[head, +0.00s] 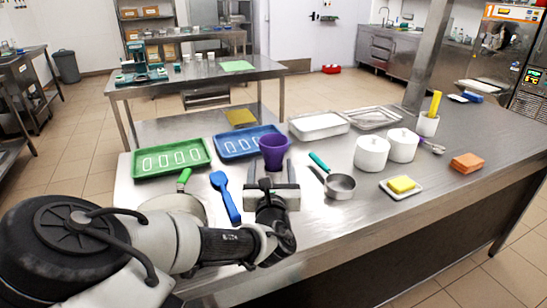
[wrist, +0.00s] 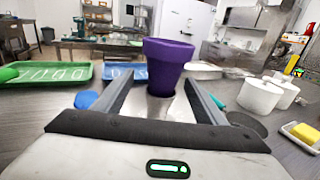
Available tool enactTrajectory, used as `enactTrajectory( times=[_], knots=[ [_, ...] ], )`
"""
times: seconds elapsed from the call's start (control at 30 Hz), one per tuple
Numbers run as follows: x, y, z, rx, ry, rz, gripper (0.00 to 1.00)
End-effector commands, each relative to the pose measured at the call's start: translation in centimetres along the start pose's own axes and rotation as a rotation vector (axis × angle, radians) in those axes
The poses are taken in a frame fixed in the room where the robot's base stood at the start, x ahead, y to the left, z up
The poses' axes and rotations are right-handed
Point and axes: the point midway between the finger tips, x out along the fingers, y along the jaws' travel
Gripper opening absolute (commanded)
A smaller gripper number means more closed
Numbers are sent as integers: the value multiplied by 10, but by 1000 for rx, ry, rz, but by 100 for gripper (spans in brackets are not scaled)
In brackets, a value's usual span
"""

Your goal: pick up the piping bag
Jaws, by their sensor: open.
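The piping bag appears to be the purple tapered thing (head: 273,148), wide at the top and narrow below, upright on the steel table. It also shows in the middle of the wrist view (wrist: 167,62). My gripper (head: 271,172) is open, its two fingers pointing away from me toward the bag. In the wrist view my gripper (wrist: 158,88) has one finger on each side of the bag's narrow lower part. The bag stands at or just beyond the fingertips; I cannot tell exactly how deep it is between them. No grip on it shows.
A green tray (head: 172,174) and a blue tray (head: 232,157) lie to the left. A blue spoon (head: 229,205) is left of my gripper. A saucepan (head: 340,187) and white pots (head: 372,153) stand to the right. A steel pan (head: 318,137) is behind.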

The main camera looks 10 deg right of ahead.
Motion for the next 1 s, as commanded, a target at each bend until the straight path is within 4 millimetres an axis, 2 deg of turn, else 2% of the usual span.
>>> enactTrajectory(
  times=[0.2,0.3,0.57,0.83,1.0],
  knots=[
    [34,-7,-2,3,-3,-3,65],
    [42,-6,-2,1,-1,-2,65],
    [45,-6,-1,0,-1,0,65],
    [45,-6,-1,0,-1,-1,23],
    [45,-6,-1,1,-2,-1,22]
  ],
)
